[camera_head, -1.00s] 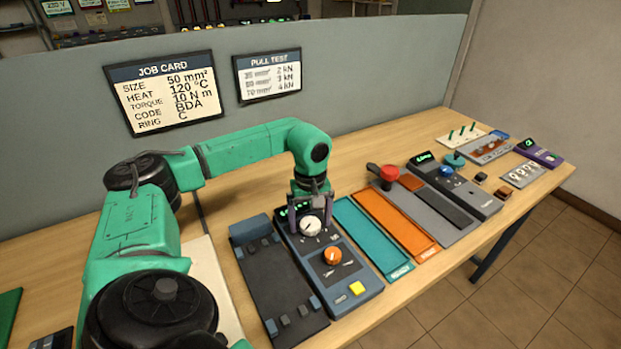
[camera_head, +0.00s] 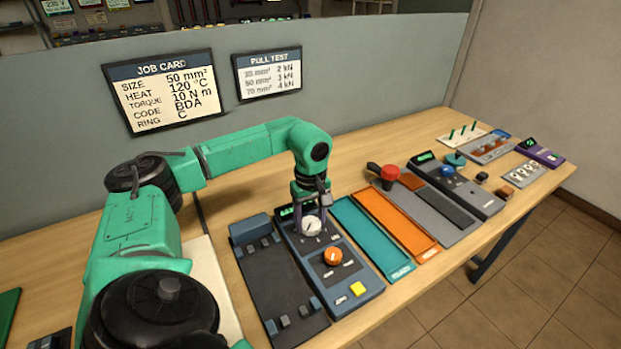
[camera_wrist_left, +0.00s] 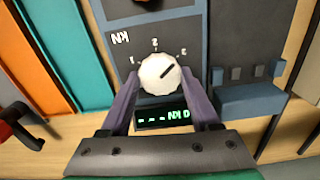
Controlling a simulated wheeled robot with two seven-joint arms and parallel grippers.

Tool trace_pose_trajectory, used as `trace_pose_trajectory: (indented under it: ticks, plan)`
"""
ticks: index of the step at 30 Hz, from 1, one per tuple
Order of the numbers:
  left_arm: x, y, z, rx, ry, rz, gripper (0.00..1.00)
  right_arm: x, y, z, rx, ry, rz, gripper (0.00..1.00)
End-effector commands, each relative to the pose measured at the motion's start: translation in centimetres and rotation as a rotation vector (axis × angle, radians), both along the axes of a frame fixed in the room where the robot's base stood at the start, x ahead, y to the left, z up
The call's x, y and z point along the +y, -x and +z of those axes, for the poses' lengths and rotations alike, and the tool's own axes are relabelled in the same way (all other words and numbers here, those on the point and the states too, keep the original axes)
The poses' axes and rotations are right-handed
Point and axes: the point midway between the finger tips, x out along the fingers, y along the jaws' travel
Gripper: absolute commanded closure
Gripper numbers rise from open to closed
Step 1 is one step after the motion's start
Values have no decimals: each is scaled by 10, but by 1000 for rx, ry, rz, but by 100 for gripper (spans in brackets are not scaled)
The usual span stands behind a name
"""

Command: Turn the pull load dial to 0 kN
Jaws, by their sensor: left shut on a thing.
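The pull load dial is a white ridged knob (camera_wrist_left: 158,75) on a dark blue panel marked kN. It also shows in the head view (camera_head: 311,226). In the wrist view its dark pointer line points to the upper right, towards the rightmost number, which looks like 3. My left gripper (camera_head: 310,218) reaches down from above and is shut on the dial, with one purple finger on each side, as the wrist view (camera_wrist_left: 160,88) also shows. A green-lit display (camera_wrist_left: 162,116) lies between the fingers; its reading is unclear. My right gripper is not in view.
The same panel carries an orange knob (camera_head: 333,256) and a yellow button (camera_head: 357,289). A dark rack (camera_head: 271,283) stands close on the left; a teal tray (camera_head: 369,238) and an orange tray (camera_head: 395,224) lie on the right. A red knob (camera_head: 389,173) stands farther right.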

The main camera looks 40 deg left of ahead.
Motion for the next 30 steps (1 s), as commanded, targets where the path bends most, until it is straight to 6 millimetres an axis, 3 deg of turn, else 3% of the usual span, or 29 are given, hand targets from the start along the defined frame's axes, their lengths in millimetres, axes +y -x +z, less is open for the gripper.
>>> trace_pose_trajectory:
  ticks: [30]
  plan:
    - [0, -1, 2, -3, 2, 948, 93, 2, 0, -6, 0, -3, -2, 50]
